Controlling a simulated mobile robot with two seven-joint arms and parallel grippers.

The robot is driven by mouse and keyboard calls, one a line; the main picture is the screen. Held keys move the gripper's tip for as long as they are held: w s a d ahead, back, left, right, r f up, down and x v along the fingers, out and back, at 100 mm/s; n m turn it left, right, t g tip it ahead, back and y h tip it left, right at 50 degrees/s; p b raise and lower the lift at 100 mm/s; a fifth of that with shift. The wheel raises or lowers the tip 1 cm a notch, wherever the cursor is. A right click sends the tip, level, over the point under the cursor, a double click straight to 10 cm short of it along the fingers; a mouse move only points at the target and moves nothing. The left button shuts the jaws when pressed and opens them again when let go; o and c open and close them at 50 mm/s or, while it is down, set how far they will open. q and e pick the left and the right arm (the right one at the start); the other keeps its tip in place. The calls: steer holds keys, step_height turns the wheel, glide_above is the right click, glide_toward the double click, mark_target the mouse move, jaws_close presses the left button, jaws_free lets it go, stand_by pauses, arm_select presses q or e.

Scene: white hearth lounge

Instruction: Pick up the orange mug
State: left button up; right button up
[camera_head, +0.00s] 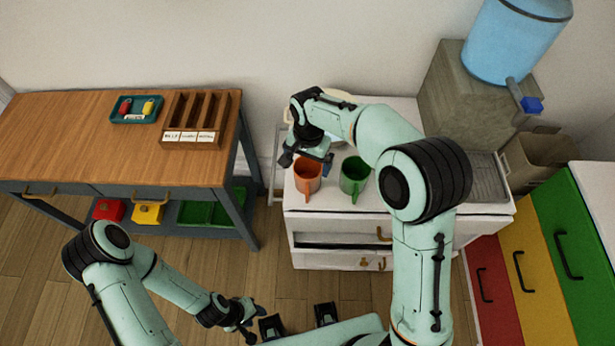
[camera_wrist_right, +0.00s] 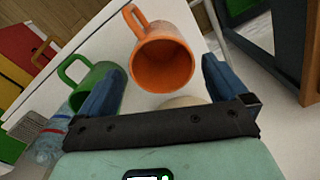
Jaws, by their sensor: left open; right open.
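The orange mug (camera_head: 307,176) stands upright on the white cabinet top, near its left front, with its handle toward the front. In the right wrist view the orange mug (camera_wrist_right: 162,58) is just beyond my open fingers, its open top facing the camera. My right gripper (camera_head: 307,160) is open and empty, just above and behind the mug; its blue fingers show in the wrist view (camera_wrist_right: 155,88). A green mug (camera_head: 354,175) stands close to the right of the orange one, and lies beside the left finger in the wrist view (camera_wrist_right: 98,84). My left gripper (camera_head: 258,322) is open and empty, low at the front.
The white cabinet (camera_head: 300,221) also bears a pale round item (camera_head: 338,97), partly hidden behind my right arm. A blue water jug (camera_head: 513,40) on a block stands at the right. A wooden table (camera_head: 70,130) stands at the left.

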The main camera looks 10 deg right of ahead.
glide_above(307, 174)
steer(key=s, duration=0.3)
steer(key=f, duration=0.7)
steer(key=shift+a+f, duration=0.2)
steer(key=shift+a, duration=0.15)
steer(key=shift+r, duration=0.1)
steer(key=c, duration=1.1)
